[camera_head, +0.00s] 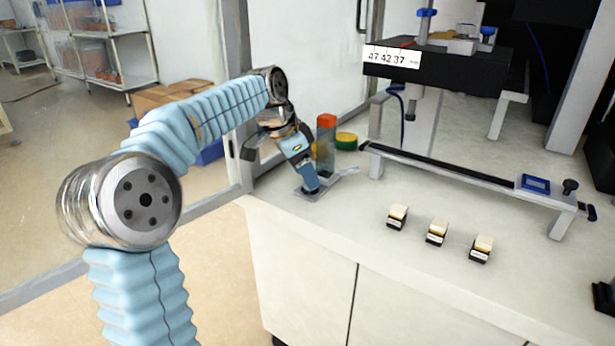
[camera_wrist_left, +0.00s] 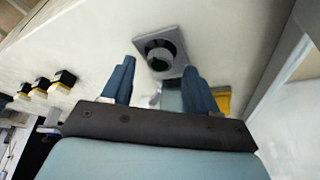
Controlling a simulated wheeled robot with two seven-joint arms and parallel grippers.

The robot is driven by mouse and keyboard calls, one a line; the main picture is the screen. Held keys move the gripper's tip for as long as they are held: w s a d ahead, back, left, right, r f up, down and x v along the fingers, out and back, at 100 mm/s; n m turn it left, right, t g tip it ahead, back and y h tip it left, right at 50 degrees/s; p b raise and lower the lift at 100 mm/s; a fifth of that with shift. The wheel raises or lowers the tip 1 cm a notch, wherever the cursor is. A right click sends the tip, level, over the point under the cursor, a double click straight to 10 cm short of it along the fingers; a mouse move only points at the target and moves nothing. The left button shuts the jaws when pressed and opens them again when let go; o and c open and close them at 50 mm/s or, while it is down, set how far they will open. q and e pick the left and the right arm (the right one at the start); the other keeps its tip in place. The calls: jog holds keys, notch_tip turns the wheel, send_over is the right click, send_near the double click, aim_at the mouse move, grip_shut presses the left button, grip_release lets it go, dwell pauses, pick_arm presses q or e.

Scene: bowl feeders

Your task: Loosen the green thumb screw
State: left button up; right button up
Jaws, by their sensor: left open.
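In the head view, my left gripper (camera_head: 311,186) points down at the grey plate (camera_head: 318,194) on the bench, and hides the screw. My right gripper is not in view.
A post with an orange top (camera_head: 327,122) and a yellow-green round thing (camera_head: 346,141) stand close behind my left gripper. A raised rail (camera_head: 450,172) runs to the right. Three small cream-topped blocks (camera_head: 437,231) stand in front of it. The bench front is otherwise mostly clear.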

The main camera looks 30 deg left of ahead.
pick_arm(q)
jog(key=shift+x, duration=0.75)
jog(key=c, duration=1)
jog(key=shift+c, duration=0.2)
